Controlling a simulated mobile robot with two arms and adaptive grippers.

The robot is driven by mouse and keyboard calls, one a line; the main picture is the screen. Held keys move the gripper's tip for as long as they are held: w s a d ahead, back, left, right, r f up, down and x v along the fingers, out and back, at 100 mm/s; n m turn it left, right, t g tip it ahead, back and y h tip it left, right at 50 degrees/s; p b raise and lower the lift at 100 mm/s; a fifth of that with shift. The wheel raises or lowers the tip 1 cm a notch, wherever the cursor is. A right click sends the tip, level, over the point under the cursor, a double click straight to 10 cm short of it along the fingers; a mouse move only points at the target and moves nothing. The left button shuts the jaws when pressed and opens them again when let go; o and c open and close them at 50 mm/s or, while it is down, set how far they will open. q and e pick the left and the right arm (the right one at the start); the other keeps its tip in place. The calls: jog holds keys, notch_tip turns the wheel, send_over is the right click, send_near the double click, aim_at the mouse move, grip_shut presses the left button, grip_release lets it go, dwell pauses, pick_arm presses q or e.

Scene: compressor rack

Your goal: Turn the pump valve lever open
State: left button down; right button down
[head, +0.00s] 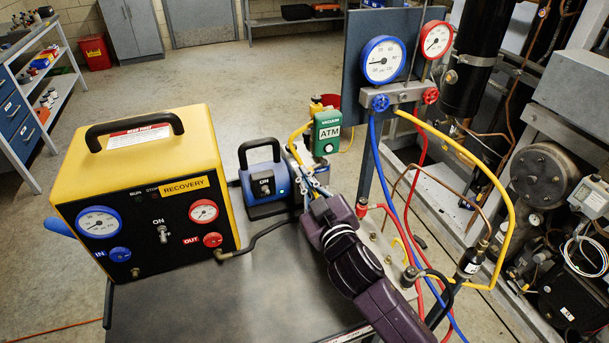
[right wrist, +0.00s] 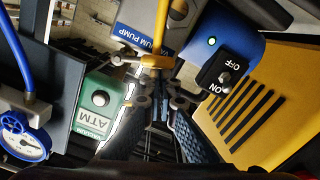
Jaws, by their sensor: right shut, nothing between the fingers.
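The blue vacuum pump (head: 262,182) stands on the cart beside the recovery unit. Its switch (right wrist: 224,77) and green light show in the right wrist view. A brass fitting (right wrist: 156,61) with a small side arm sits at the yellow hose's end by the pump. I cannot tell clearly which part is the valve lever. My right gripper (head: 306,182) is at the pump's right side, in front of the fittings, and hides part of them. In the right wrist view its fingertips (right wrist: 160,104) are together and empty, just short of the brass fitting. My left gripper is not in view.
The yellow recovery unit (head: 150,180) fills the cart's left side. A green ATM vacuum gauge (head: 327,132) stands behind my right gripper. The gauge manifold (head: 405,93) and its blue, red and yellow hoses hang close on the right. The cart top's front (head: 230,300) is clear.

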jog(key=shift+f+n, duration=0.4)
jog(key=shift+n, duration=0.1)
jog(key=shift+w+d+f+n+t, duration=0.15)
jog(key=shift+d+f+n, duration=0.45)
jog(key=shift+n, duration=1.15)
jog(key=shift+w+d+f+n+t, duration=0.15)
jog(key=shift+d+f+n, duration=0.2)
jog(key=shift+f+n, duration=0.95)
jog(key=shift+w+d+f+n+t, duration=0.2)
jog(key=shift+d+n, duration=0.3)
jog(key=shift+n, duration=1.65)
